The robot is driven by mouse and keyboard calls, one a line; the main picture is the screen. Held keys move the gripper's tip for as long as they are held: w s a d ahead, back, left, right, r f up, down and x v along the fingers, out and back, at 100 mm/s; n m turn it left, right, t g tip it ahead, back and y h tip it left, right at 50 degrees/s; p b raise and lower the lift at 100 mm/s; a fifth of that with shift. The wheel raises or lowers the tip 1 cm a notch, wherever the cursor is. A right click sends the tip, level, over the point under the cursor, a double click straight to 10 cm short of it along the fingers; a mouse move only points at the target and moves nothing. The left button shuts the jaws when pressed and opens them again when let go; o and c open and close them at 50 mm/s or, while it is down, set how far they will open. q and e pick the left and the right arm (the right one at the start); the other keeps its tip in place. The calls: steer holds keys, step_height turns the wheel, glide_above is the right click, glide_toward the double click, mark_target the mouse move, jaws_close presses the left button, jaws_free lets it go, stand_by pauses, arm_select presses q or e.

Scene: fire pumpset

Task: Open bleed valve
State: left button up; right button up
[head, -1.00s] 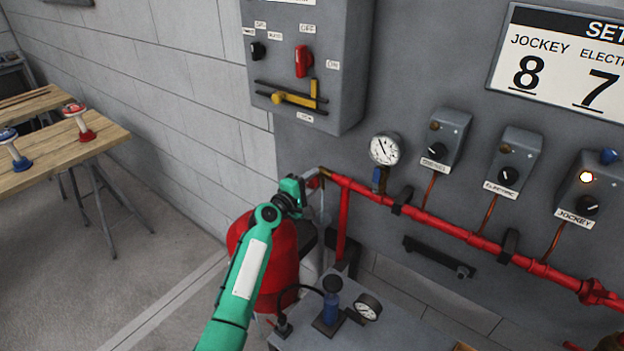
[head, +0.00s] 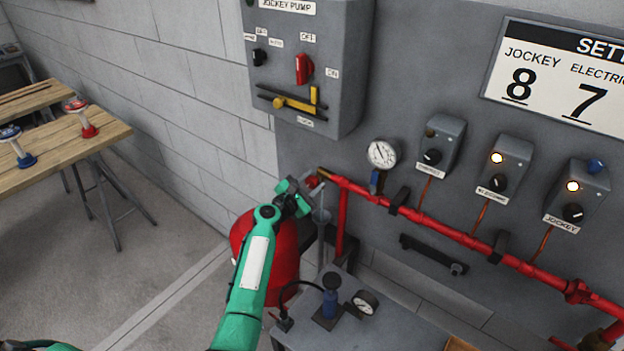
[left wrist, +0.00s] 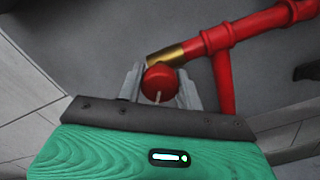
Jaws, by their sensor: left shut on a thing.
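The bleed valve's round red knob (left wrist: 160,82) sits by a brass fitting (left wrist: 166,57) at the end of the red pipe (left wrist: 222,36). In the left wrist view the knob is between my two grey fingers, and a pale line shows on its near side. In the head view the knob (head: 312,182) is a small red spot at the pipe's left end, partly hidden by my gripper. My left gripper (left wrist: 160,88) is shut on the knob. My right gripper is not in view.
A pressure gauge (head: 382,153) and three grey switch boxes are above the pipe; the electric (head: 497,157) and jockey (head: 573,185) lamps glow. A grey funnel shape (head: 321,215) is below the valve. A red tank (head: 280,262) and small bench (head: 385,325) stand below.

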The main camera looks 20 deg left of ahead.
arm_select(q)
steer(key=shift+f+n, duration=0.1)
steer(key=shift+n, duration=0.5)
steer(key=o, duration=1)
steer(key=shift+a, duration=0.1)
steer(key=shift+s, duration=0.15)
steer(key=shift+s+a, duration=0.1)
steer(key=shift+s, duration=0.15)
steer(key=b+v, duration=0.2)
steer(key=v, duration=1.1)
steer(key=shift+b, duration=0.35)
